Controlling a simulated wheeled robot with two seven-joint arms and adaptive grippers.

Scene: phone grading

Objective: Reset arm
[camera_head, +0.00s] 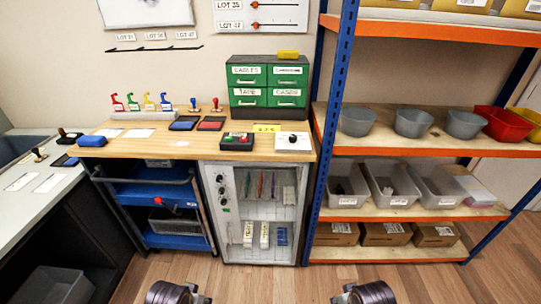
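My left gripper is out of view; a dark rounded link of my own arm shows at the bottom edge, left of centre. My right gripper is out of view too; a similar dark link shows at the bottom edge, right of centre. Neither arm reaches the wooden workbench (120,153) in front of me. No gripper fingers show, so whether they hold anything is hidden.
A green drawer cabinet (268,88) stands on the bench among stamps and ink pads. A blue cart (165,198) and a grey cabinet (262,200) are below. Shelves with bins (413,123) stand right. A grey counter (30,185) is left. The wooden floor (262,280) ahead is clear.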

